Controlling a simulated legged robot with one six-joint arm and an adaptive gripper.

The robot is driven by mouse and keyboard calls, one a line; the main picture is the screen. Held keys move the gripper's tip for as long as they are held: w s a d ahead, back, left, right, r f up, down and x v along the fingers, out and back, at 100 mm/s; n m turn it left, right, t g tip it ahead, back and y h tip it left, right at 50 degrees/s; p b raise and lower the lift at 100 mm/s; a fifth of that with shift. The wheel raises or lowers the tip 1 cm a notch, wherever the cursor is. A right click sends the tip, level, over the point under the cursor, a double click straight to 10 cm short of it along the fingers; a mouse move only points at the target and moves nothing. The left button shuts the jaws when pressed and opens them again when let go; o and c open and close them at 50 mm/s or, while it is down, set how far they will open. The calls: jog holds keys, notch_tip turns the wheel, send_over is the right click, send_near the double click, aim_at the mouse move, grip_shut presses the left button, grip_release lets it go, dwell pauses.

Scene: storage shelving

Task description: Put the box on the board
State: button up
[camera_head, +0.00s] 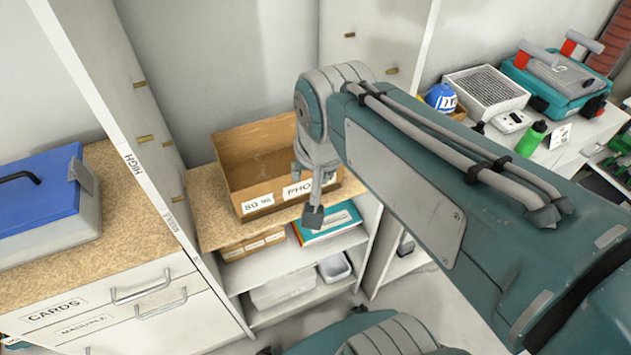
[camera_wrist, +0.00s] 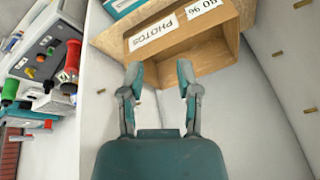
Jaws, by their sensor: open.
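An open-topped brown cardboard box (camera_head: 258,162) with white labels, one reading PHOTOS, stands upright on a speckled chipboard board (camera_head: 207,204) in the middle shelf unit. In the wrist view the box (camera_wrist: 215,45) appears upside down, its labelled side toward the top of the picture. My gripper (camera_head: 313,216) hangs in front of the box's labelled side in the head view and covers part of its label. In the wrist view my gripper (camera_wrist: 160,74) has its two fingers spread apart with nothing between them. Whether a fingertip touches the box cannot be told.
A blue-lidded toolbox (camera_head: 45,205) stands on the chipboard counter at left. Below the board are books (camera_head: 328,222) and a white tray (camera_head: 335,268). A teal case (camera_head: 556,80), a grey organiser (camera_head: 487,90) and a green bottle (camera_head: 531,138) crowd the right bench.

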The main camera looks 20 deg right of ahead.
jog(key=s+n, duration=0.1)
jog(key=s+n+t, duration=0.1)
jog(key=s+n, duration=0.2)
jog(key=n, duration=0.1)
jog(key=shift+s+a+f+t, duration=0.1)
jog(key=shift+s+f+t, duration=0.2)
jog(key=shift+s+f, duration=0.1)
jog(key=shift+w, duration=0.1)
dwell(0.8)
